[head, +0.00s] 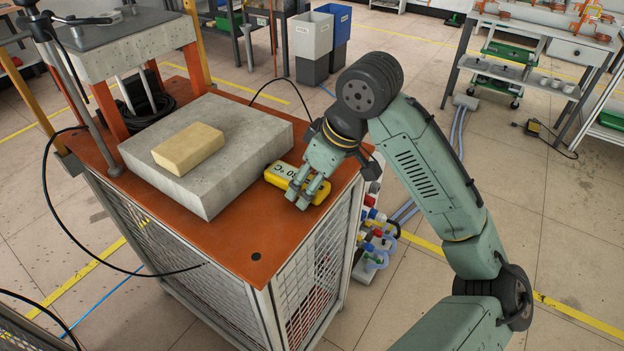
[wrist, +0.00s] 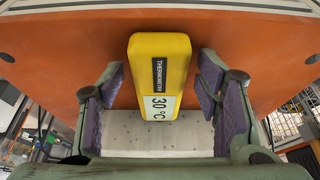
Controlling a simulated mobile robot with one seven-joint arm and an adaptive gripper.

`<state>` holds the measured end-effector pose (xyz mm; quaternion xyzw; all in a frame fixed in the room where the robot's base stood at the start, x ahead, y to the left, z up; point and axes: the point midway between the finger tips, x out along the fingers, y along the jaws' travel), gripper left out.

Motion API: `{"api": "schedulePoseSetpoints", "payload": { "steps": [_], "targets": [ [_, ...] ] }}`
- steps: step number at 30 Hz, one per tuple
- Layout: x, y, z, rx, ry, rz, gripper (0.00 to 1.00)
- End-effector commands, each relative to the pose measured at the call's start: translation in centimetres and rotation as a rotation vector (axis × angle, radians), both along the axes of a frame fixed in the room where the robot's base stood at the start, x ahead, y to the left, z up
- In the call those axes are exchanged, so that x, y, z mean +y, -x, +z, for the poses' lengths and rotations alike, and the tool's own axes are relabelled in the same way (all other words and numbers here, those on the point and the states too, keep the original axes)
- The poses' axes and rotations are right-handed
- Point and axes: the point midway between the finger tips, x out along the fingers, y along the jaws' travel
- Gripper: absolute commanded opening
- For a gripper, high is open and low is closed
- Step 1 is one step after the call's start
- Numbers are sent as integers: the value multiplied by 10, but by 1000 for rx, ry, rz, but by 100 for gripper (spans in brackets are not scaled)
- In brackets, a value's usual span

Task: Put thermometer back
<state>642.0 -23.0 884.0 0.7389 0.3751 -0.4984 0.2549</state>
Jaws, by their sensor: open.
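The thermometer (head: 283,174) is a yellow block with a black label and a white panel reading 30 °C. It lies on the orange top of the cart, close to its right edge, beside the grey slab. My gripper (head: 305,195) is over it in the head view and partly hides it. In the wrist view the thermometer (wrist: 160,72) stands between the two purple-padded fingers of my gripper (wrist: 160,105). The fingers are open, with a gap on both sides of the thermometer. No holder for it can be made out.
A grey concrete slab (head: 240,135) with a tan block (head: 187,149) on it covers much of the orange cart top (head: 225,238). A press frame stands at the back left. Several bottles and coloured caps (head: 375,235) hang beside the cart's right side. The cart's front area is clear.

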Motion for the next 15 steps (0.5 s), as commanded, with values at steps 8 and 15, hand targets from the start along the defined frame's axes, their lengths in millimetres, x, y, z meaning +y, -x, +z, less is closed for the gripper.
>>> {"api": "schedulePoseSetpoints", "payload": {
  "steps": [8, 15],
  "targets": [
    [0, 0, 1, 0, 0, 0, 61],
    [-6, 4, 21, -2, 1, -1, 61]
  ]
}}
